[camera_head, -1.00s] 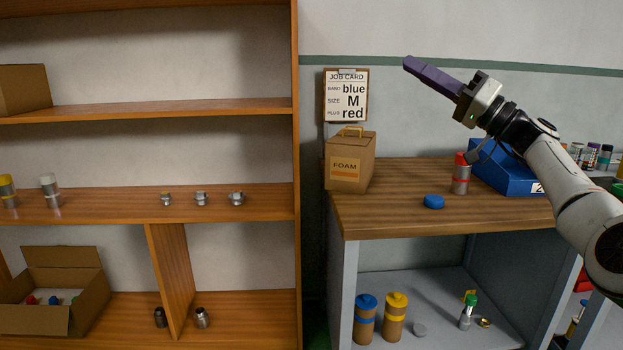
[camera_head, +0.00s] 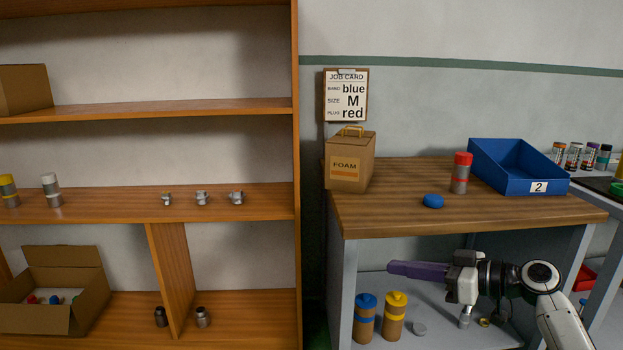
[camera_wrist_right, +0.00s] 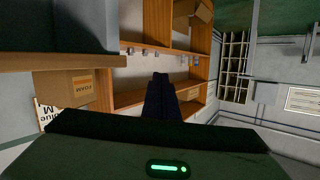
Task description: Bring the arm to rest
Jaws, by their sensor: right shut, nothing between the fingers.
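My right gripper (camera_head: 392,267) is shut and empty, its purple fingers pointing left in the head view. It appears low, in front of the workbench's lower shelf, with the arm coming in from the lower right. In the right wrist view its dark fingers (camera_wrist_right: 160,82) are together, pointing toward the wooden shelf unit (camera_wrist_right: 145,98). The arm covers part of the lower shelf and a small fitting there. My left gripper is not in view.
Blue-topped (camera_head: 365,318) and yellow-topped (camera_head: 395,318) containers stand below. The wooden shelf unit (camera_head: 200,216) is left, with floor space between.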

